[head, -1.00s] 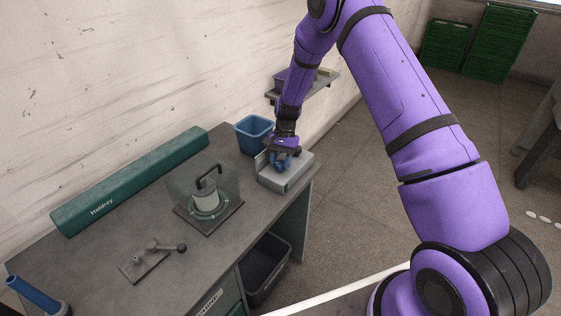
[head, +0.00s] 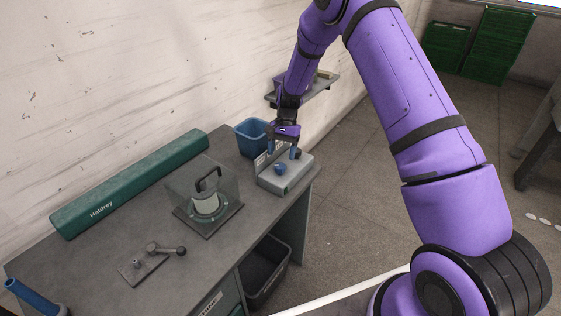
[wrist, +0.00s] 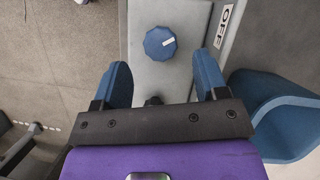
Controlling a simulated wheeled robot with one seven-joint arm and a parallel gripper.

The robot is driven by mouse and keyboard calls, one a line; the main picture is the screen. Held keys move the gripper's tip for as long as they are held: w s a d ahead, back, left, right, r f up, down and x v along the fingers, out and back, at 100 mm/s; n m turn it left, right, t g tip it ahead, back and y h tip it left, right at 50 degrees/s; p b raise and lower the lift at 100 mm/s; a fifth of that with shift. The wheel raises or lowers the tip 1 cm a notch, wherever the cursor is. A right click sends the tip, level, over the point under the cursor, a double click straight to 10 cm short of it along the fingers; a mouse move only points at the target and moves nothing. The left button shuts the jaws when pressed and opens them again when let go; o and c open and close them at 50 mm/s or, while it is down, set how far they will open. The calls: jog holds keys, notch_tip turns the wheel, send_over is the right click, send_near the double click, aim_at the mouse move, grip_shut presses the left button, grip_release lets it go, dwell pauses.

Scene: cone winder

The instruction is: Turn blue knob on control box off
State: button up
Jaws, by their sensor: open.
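The control box (head: 296,177) is a pale grey box at the far right end of the bench. The blue knob (head: 280,169) sits on its top face. In the wrist view the blue knob (wrist: 160,43) is round and faceted, with a white mark pointing toward the side with the plate reading "OFF" (wrist: 225,22). My gripper (head: 284,153) is above the box, open and empty. In the wrist view its two blue fingers (wrist: 164,80) stand apart, with the knob beyond their tips and between their lines. A dark round part (wrist: 153,101) on the box is partly hidden by my gripper.
A blue bin (head: 253,132) stands beside the box; it also shows in the wrist view (wrist: 275,110). A clear-covered cone fixture (head: 207,203), a lever plate (head: 145,262) and a long green case (head: 130,182) are on the bench. A shelf (head: 318,88) is on the wall behind.

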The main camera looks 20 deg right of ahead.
jog(key=v, duration=0.6)
jog(key=shift+r, duration=0.15)
jog(key=s+d+r+n+t, duration=0.1)
jog(key=s+r, duration=0.4)
jog(key=r, duration=0.4)
jog(key=s+r+n+t+h, duration=0.1)
jog(key=s+r+t, duration=0.1)
jog(key=s+r, duration=0.45)
jog(key=s+d+r+n+t, duration=0.15)
jog(key=s+r, duration=0.25)
jog(key=r, duration=0.7)
jog(key=s+d+r+n+t+h, duration=0.1)
jog(key=s+r+n+t, duration=0.1)
jog(key=s, duration=1)
jog(key=s+d+r+n+t, duration=0.1)
jog(key=s+r+n+t, duration=0.1)
jog(key=s, duration=1.1)
jog(key=shift+s+r+h, duration=0.3)
jog(key=shift+r+h, duration=0.1)
jog(key=shift+r, duration=0.45)
